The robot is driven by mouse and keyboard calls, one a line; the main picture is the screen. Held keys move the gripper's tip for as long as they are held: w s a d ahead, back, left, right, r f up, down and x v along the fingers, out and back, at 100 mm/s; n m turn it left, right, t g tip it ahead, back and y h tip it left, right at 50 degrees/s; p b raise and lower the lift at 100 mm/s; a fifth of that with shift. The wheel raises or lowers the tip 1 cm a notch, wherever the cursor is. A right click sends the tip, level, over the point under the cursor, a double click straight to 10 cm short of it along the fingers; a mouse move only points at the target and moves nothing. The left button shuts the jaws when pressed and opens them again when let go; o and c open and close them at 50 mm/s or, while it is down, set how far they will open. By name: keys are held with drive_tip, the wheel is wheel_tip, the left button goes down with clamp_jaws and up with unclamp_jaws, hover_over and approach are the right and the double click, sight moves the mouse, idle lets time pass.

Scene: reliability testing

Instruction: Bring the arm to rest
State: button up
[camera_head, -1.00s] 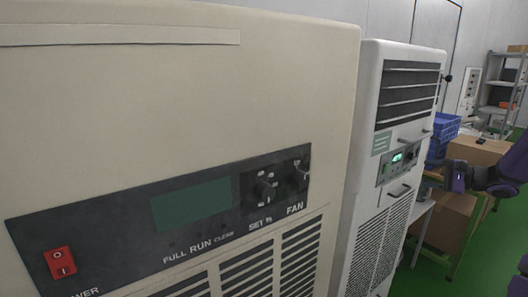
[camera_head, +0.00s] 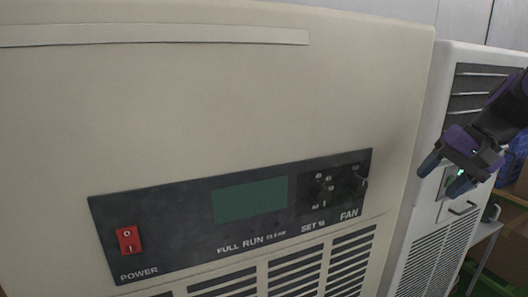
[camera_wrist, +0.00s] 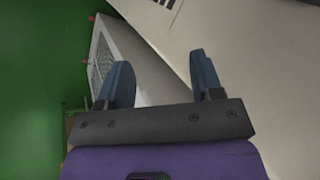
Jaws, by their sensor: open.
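My gripper (camera_head: 444,174) shows at the right of the head view, in front of the white cabinet unit. Its two blue fingers are apart with nothing between them. In the wrist view my gripper (camera_wrist: 160,80) also shows open and empty, with the fingers spread over a pale machine side. The beige machine (camera_head: 200,110) fills most of the head view. Its dark control panel (camera_head: 180,235) carries a red power switch (camera_head: 129,240), a blank green display (camera_head: 250,200) and knobs by the FAN label. My gripper is to the right of this panel, apart from it.
The white cabinet unit (camera_head: 428,240) stands right of the beige machine, with vents and a handle, partly hidden by my gripper. Blue crates (camera_head: 515,155) and brown boxes are behind it at the right edge. Green floor (camera_wrist: 35,90) is open at the left of the wrist view.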

drive_tip(key=s+a+r+n+t+h, duration=0.1)
drive_tip(key=s+a+n+h, duration=0.1)
drive_tip(key=s, duration=0.5)
drive_tip(key=s+a+r+n+t+h, duration=0.1)
drive_tip(key=s+a+n+h, duration=0.1)
drive_tip(key=s, duration=0.6)
drive_tip(key=shift+s+a+r+n+t+h, duration=0.15)
drive_tip(key=shift+r+n+t+h, duration=0.2)
drive_tip(key=shift+n+h, duration=0.25)
